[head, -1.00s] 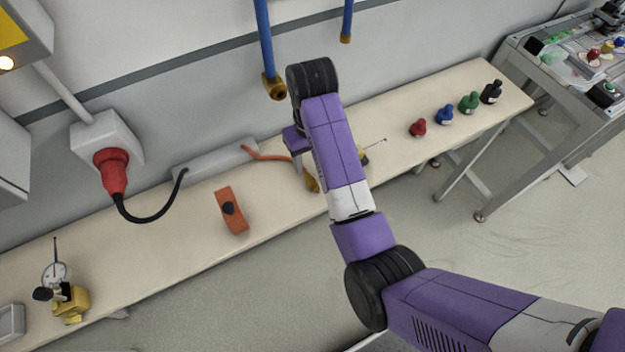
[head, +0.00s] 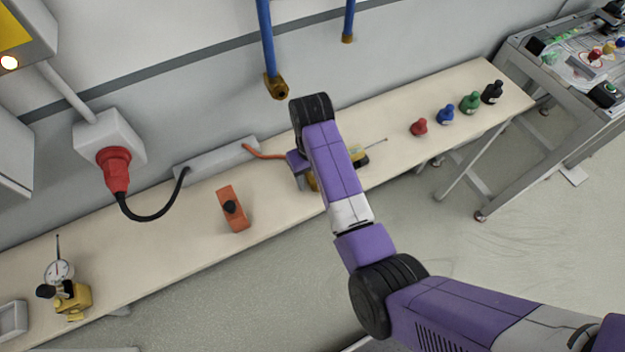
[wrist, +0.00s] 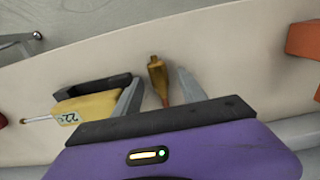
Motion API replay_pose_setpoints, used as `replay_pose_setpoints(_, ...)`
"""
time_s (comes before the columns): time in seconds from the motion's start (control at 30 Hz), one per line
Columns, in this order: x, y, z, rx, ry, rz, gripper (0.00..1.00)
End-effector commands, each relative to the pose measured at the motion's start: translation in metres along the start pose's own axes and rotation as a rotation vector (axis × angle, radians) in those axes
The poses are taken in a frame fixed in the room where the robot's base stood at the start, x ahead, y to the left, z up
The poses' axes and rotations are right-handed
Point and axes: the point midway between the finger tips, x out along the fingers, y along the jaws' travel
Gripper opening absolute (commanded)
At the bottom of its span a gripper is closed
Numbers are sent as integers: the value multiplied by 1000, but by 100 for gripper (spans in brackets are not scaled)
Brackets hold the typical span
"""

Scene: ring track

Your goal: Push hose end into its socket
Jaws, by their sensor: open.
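The brass hose end (wrist: 157,76) lies on the bench in the wrist view, with a short stretch of orange-red hose below it. My gripper (wrist: 160,84) is open, with one grey finger on each side of the hose end; contact cannot be told. In the head view my arm largely hides my gripper and the hose end, while the orange hose (head: 262,155) runs from a grey box to them. A blue pipe with a brass fitting (head: 277,88) hangs above, left of my wrist; a second brass fitting (head: 347,39) is farther right. Which is the socket cannot be told.
A yellow meter (wrist: 92,108) with a thin probe lies close left of my fingers in the wrist view. An orange block (head: 232,208), a red plug (head: 115,170) and a gauge on a brass body (head: 70,298) are on the left. Several coloured knobs stand on the right.

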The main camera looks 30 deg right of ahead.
Motion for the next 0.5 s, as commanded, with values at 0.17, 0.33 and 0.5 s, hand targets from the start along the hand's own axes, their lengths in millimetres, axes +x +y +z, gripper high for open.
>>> replay_pose_setpoints(0.17, 0, 0, 0, 0, 0, 0, 25)
replay_pose_setpoints(0.33, 0, 0, 0, 0, 0, 0, 0)
replay_pose_setpoints(0.5, 0, 0, 0, 0, 0, 0, 0)
